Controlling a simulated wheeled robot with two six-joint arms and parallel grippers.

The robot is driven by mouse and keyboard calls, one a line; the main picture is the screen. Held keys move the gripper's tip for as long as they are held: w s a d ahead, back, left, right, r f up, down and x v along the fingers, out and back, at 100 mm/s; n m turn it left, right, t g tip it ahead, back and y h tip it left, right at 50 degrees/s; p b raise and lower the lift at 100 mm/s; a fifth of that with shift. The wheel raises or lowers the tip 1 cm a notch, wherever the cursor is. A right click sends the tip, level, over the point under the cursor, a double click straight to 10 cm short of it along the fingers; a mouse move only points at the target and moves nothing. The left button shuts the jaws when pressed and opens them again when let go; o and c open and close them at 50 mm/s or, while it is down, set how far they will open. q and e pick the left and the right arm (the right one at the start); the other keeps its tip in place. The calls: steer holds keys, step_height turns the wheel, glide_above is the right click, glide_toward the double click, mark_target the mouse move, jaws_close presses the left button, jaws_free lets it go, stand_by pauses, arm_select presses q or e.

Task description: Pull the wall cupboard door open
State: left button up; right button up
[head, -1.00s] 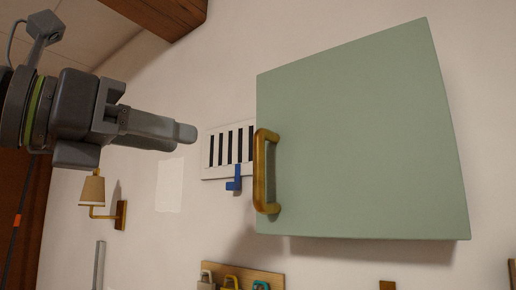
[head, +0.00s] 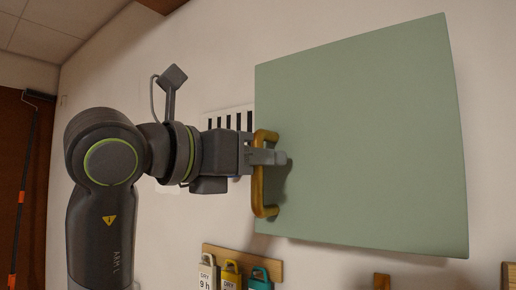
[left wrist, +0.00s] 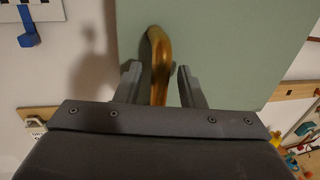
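The wall cupboard door (head: 365,140) is a pale green panel, and it looks shut. Its brass handle (head: 259,196) is an upright bar at the door's left edge. My left gripper (head: 280,158) is at the handle, in front of its upper middle in the head view. In the left wrist view the fingers of my left gripper (left wrist: 157,80) are apart, with the brass handle (left wrist: 159,62) between them. A gap shows on both sides of the bar. The green door (left wrist: 215,45) fills the space behind. My right gripper is in neither view.
A wooden rack (head: 238,262) with several coloured tags is on the wall below the cupboard. A roller on a pole (head: 22,190) stands at the far left.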

arm_select(q)
steer(key=shift+c, duration=0.4)
jaws_close()
